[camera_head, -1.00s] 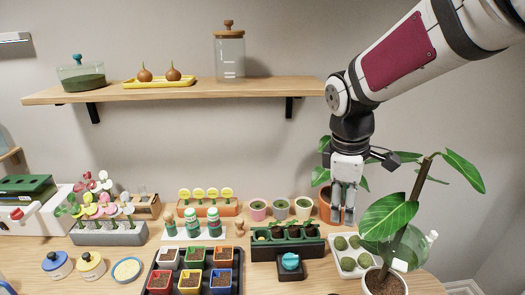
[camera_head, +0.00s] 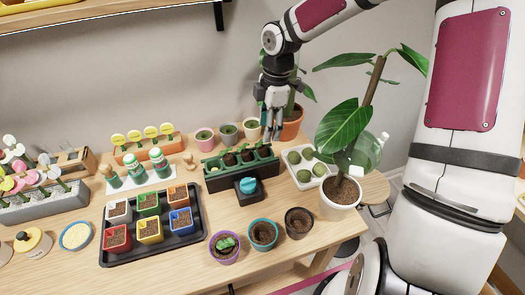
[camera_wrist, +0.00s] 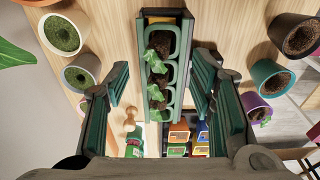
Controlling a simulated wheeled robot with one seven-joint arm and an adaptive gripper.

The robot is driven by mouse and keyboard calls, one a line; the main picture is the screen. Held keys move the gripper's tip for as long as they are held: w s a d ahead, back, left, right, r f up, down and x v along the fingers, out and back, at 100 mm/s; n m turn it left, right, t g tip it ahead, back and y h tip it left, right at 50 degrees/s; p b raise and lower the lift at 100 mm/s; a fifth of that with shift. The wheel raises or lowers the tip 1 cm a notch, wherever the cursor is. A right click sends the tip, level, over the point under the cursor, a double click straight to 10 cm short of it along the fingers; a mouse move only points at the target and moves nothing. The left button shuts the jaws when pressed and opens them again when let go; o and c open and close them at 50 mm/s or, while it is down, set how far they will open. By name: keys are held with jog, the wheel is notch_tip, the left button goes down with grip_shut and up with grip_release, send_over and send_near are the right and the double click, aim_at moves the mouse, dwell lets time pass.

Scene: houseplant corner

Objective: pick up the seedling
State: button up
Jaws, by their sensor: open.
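In the wrist view, small green seedlings (camera_wrist: 157,63) stand in dark soil in the cells of a long green tray (camera_wrist: 146,30). Another small green plant (camera_head: 225,243) sits in a purple-rimmed pot (camera_head: 222,257) near the front. I cannot tell which one the task means. My gripper (camera_head: 273,132) points down above the right end of the tray. In the wrist view its open, empty fingers (camera_wrist: 160,90) stand on either side of the tray, apart from it.
A large leafy plant in a white pot (camera_head: 339,208) stands right of the tray. A white tray of green mounds (camera_head: 303,183) lies between them. A blue-topped black block (camera_head: 248,188) sits in front. A black tray (camera_head: 196,238) of colored pots is left. Small pots (camera_head: 229,134) stand behind.

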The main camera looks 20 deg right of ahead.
aim_at(263, 147)
jog(key=f, duration=0.4)
jog(key=a+f, duration=0.1)
jog(key=f, duration=0.2)
jog(key=shift+w+f, duration=0.1)
jog(key=c, duration=0.9)
